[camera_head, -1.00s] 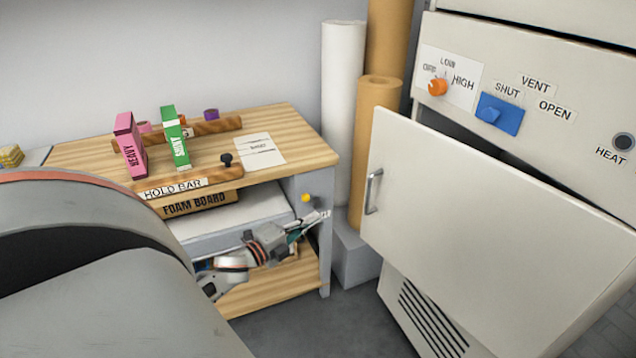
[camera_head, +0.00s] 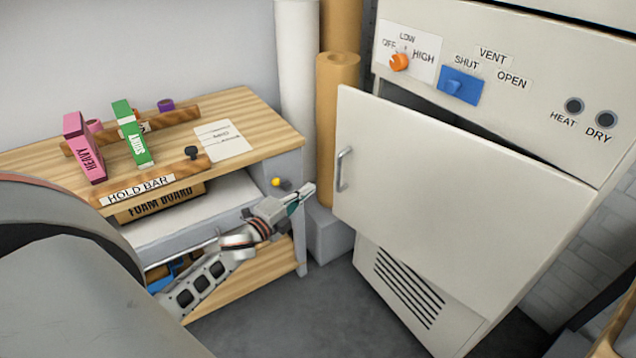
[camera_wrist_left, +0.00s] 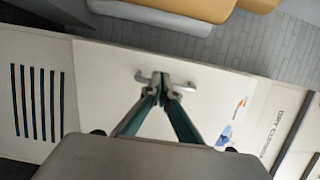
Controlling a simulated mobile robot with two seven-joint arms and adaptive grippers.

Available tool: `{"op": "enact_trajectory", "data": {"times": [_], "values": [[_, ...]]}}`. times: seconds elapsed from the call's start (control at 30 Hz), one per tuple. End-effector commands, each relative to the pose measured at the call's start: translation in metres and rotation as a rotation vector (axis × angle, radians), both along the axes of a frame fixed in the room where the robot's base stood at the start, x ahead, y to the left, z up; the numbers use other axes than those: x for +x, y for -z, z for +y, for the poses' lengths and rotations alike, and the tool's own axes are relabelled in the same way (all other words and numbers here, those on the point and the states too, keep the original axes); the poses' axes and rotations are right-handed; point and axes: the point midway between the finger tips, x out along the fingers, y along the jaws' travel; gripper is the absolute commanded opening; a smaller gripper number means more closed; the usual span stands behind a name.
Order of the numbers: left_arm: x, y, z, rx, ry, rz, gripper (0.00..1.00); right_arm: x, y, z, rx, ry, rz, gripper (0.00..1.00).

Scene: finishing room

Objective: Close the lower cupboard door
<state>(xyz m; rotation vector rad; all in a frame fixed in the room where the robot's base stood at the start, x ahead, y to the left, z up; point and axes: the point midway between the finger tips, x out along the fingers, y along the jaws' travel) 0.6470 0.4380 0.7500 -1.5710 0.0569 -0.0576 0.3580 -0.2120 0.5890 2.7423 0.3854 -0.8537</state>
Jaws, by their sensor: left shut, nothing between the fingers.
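The lower cupboard door (camera_head: 460,200) is a pale cream panel on the cabinet at the right. It stands ajar, swung out at its left side, with a dark gap along its top edge. Its metal handle (camera_head: 344,170) is near the left edge. My left gripper (camera_head: 308,190) is shut and empty, just left of the door edge and handle in the head view. In the left wrist view, the shut fingertips (camera_wrist_left: 164,90) overlap the handle (camera_wrist_left: 185,85) in the picture; contact cannot be told. My right gripper is not in view.
Above the door are an orange knob (camera_head: 400,62), a blue vent switch (camera_head: 461,85) and two round buttons. A wooden workbench (camera_head: 262,120) with a hold bar and boxes stands left. Tall rolls (camera_head: 338,120) stand behind. Grey floor (camera_head: 320,310) is clear between bench and cabinet.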

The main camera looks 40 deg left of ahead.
Motion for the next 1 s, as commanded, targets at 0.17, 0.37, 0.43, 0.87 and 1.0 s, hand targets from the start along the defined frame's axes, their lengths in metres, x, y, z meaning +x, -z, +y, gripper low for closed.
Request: {"op": "enact_trajectory", "data": {"times": [0.17,0.37,0.43,0.87,1.0], "values": [[0.03,0.0,-0.002,0.0,0.0,0.0,0.0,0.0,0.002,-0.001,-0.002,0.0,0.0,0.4],[0.048,0.001,-0.003,0.0,0.0,0.001,0.0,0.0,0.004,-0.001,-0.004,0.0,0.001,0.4],[0.051,0.001,-0.004,0.0,0.0,0.002,0.0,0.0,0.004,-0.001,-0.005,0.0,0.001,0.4],[0.054,0.001,-0.003,0.001,0.002,0.001,0.0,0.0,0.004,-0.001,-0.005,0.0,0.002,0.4],[0.062,0.004,0.01,0.007,0.019,0.001,0.0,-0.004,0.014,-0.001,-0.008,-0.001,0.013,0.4]]}}
